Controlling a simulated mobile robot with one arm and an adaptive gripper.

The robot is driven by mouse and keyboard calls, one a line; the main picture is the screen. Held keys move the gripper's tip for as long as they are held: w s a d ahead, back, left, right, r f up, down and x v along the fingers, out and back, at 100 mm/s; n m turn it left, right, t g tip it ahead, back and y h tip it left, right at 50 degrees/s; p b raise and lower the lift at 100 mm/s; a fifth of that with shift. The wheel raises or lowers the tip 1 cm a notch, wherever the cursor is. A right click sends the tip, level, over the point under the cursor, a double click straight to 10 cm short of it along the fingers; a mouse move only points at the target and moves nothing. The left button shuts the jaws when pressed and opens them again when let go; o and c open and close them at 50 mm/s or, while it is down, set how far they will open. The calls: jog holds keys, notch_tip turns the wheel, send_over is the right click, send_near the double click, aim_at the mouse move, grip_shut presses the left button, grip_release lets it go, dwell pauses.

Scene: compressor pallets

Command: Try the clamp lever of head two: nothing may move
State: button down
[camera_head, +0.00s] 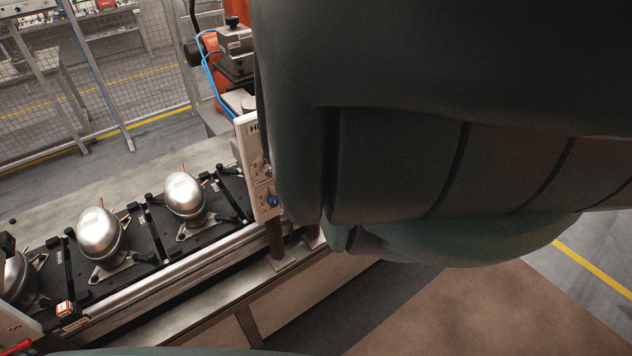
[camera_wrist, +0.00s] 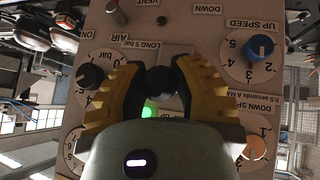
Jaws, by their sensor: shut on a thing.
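In the wrist view my gripper (camera_wrist: 161,78) has its two yellow-and-black fingers closed on a dark ball knob (camera_wrist: 161,81), one finger on each side. The knob stands in front of a pale control panel (camera_wrist: 140,30); the lever shaft behind it is hidden. No label naming it as the clamp lever is readable. In the head view the same kind of panel (camera_head: 252,150), with "H" at its top and the rest covered, shows beside my large dark arm. My gripper is hidden there.
Close around my fingers on the panel are a black dial knob (camera_wrist: 90,77), a blue speed knob (camera_wrist: 262,46), an orange knob (camera_wrist: 256,147) and a lit green lamp (camera_wrist: 149,110). Silver compressors (camera_head: 184,194) stand along the conveyor line (camera_head: 170,272). A mesh fence (camera_head: 150,60) stands behind.

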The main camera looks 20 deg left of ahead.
dwell(0.3)
jog(key=c, duration=0.6)
grip_release()
jog(key=shift+c, duration=0.2)
jog(key=shift+d+r, duration=0.1)
jog(key=shift+r, duration=4.9)
